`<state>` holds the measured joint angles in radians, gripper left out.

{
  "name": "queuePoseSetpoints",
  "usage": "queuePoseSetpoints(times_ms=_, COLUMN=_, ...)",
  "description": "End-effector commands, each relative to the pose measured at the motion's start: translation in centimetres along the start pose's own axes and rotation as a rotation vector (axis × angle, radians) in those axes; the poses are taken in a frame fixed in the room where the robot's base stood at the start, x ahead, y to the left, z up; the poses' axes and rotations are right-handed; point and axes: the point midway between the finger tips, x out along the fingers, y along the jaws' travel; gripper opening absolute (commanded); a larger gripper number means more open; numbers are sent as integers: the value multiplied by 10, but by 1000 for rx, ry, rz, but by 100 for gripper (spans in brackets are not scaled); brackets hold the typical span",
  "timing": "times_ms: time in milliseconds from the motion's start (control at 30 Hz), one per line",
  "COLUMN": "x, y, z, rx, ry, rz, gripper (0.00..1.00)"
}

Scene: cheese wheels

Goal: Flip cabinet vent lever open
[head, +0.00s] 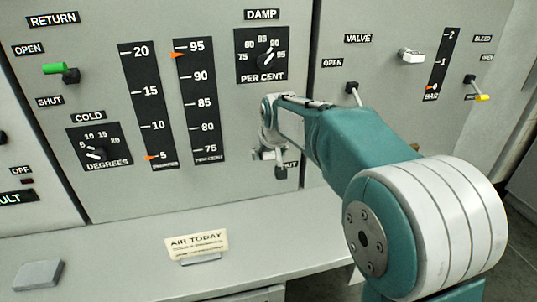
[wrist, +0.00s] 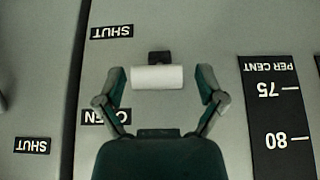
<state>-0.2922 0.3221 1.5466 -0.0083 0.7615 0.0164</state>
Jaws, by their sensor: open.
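The vent lever's white bar handle (wrist: 157,77) shows in the wrist view, on a small black mount (wrist: 160,57). The view is upside down, with a SHUT label (wrist: 110,32) above the handle and a partly covered OPEN label (wrist: 105,117) below it. My gripper (wrist: 161,85) is open, one finger on each side of the handle with gaps at both ends; whether it touches the handle is unclear. In the head view my gripper (head: 268,148) is at the cabinet face below the DAMP dial (head: 262,55), and it and my arm largely hide the lever.
A green-handled RETURN lever (head: 55,69) is at the far left. The VALVE lever (head: 352,89), a white handle (head: 411,56) and a yellow-tipped lever (head: 481,97) are at the right. A ledge (head: 110,262) below carries an AIR TODAY card (head: 196,243) and a grey block (head: 38,275).

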Motion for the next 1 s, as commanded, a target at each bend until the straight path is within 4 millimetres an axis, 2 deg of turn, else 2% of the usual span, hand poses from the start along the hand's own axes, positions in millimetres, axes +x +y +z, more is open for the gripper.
queuePoseSetpoints(times_ms=233, x=-8, y=0, z=0, rx=0, ry=1, rz=0, gripper=89)
queuePoseSetpoints(times_ms=700, x=-98, y=-1, z=-2, rx=-1, ry=2, rz=1, gripper=89)
queuePoseSetpoints(times_ms=833, x=-112, y=-2, z=-1, rx=-1, ry=-1, rz=1, gripper=89)
queuePoseSetpoints(times_ms=1000, x=-118, y=-2, z=-1, rx=-1, ry=-3, rz=1, gripper=89)
